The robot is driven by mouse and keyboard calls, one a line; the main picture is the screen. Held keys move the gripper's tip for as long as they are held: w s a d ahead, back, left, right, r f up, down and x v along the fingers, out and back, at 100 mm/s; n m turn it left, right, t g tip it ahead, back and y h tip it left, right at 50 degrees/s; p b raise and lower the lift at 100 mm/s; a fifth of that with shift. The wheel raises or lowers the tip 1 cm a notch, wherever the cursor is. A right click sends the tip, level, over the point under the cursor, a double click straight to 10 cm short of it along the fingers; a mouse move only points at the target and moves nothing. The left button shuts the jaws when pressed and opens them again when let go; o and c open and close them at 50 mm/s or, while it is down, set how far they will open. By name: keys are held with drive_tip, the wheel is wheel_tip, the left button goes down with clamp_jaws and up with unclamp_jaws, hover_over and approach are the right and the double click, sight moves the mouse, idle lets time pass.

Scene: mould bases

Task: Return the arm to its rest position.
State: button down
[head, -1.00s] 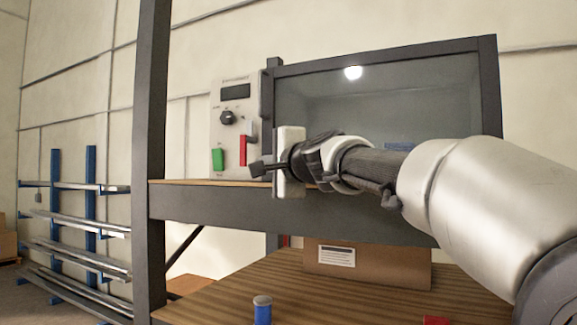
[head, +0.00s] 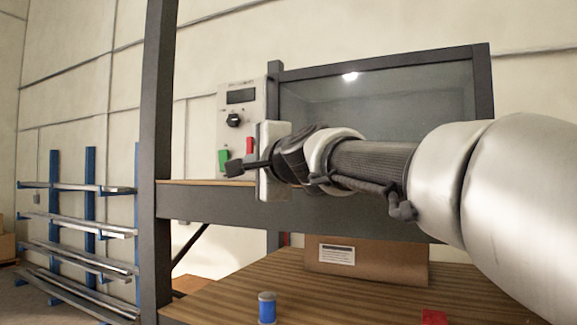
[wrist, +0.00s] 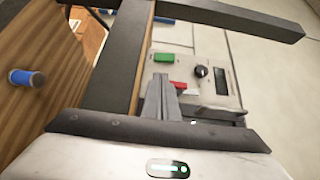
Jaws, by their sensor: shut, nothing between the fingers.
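My gripper (head: 234,168) is shut and empty in the head view, at the end of my arm, which reaches in from the right. It is in front of the upper wooden shelf and the lower part of the control panel (head: 238,110). In the wrist view my gripper's fingers (wrist: 160,88) are together, pointing towards the panel (wrist: 212,82). The panel has a green button (head: 223,160), a red switch (head: 250,145), a black knob (head: 234,120) and a dark display. My gripper hides part of the panel's lower edge.
A dark metal post (head: 156,200) and the shelf beam (head: 200,203) stand close to my gripper. A glass-fronted case (head: 400,95) is behind my arm. A cardboard box (head: 380,262), a blue spool (head: 267,308) and a red item (head: 434,317) are on the lower wooden top.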

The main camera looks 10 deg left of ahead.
drive_tip(key=s, duration=0.2)
drive_tip(key=s+a+p, duration=0.1)
drive_tip(key=s, duration=0.1)
drive_tip(key=shift+s+a, duration=0.15)
drive_tip(key=shift+s, duration=0.25)
drive_tip(key=s+d+f+n+g+h, duration=0.3)
drive_tip(key=s+d+f, duration=0.4)
drive_tip(key=d+f, duration=0.4)
drive_tip(key=s+d+f+n+g+h, duration=0.2)
drive_tip(key=s+d+f+n+h, duration=0.2)
drive_tip(key=s+d+f, duration=0.4)
drive_tip(key=s+d+f+n+g+h, duration=0.3)
drive_tip(key=s+d+f, duration=0.5)
drive_tip(key=d+f, duration=0.8)
wheel_tip(320, 180, down, 4)
drive_tip(key=shift+s+d+g+h, duration=0.2)
drive_tip(key=shift+g+h, duration=0.1)
drive_tip(key=shift+h, duration=0.2)
